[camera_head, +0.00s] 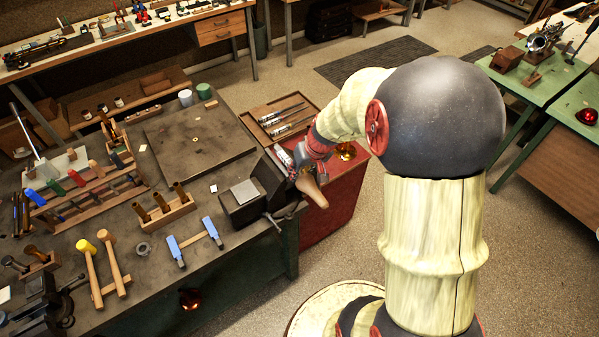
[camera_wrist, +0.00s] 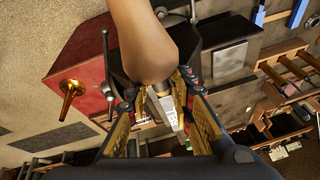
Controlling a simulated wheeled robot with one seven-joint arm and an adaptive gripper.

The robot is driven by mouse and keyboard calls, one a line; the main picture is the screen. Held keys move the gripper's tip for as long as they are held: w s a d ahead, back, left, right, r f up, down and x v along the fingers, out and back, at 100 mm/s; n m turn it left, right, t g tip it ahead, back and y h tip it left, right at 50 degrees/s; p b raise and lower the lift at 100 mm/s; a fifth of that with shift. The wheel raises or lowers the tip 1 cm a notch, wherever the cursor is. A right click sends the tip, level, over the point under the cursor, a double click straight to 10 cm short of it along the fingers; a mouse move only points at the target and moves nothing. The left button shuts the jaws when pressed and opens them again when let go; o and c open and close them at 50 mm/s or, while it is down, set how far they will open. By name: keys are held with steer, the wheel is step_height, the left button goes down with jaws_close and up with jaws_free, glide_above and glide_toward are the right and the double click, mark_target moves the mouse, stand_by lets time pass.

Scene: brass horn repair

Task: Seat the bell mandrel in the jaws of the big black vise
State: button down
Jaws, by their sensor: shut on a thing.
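The bell mandrel (camera_head: 312,190) is a smooth brown tapered body with a pale metal shank. It fills the upper middle of the wrist view (camera_wrist: 152,40). My gripper (camera_head: 300,168) is shut on it; in the wrist view the fingers (camera_wrist: 163,98) close around it near its narrow end. The big black vise (camera_head: 243,208) sits at the bench's right corner, just left of the mandrel. It also shows behind the mandrel in the wrist view (camera_wrist: 206,30). The mandrel appears outside the jaws, tilted; the jaw gap is largely hidden.
A red cabinet (camera_head: 345,200) stands right of the vise, with a brass funnel (camera_wrist: 70,92) on top. The vise handle (camera_head: 272,222) sticks out toward the front. A wooden block with pegs (camera_head: 166,214) and blue-ended tool (camera_head: 195,242) lie left on the bench.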

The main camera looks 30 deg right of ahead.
steer(key=shift+f+b, duration=0.95)
steer(key=shift+b, duration=0.05)
steer(key=shift+w+r, duration=0.1)
steer(key=shift+r, duration=0.2)
steer(key=shift+r+p, duration=0.5)
steer(key=shift+r, duration=0.2)
steer(key=shift+b, duration=0.7)
stand_by(1.0)
steer(key=shift+f, duration=0.2)
steer(key=shift+f+b, duration=0.8)
steer(key=shift+b, duration=0.2)
steer(key=shift+r, duration=0.1)
steer(key=shift+r, duration=0.15)
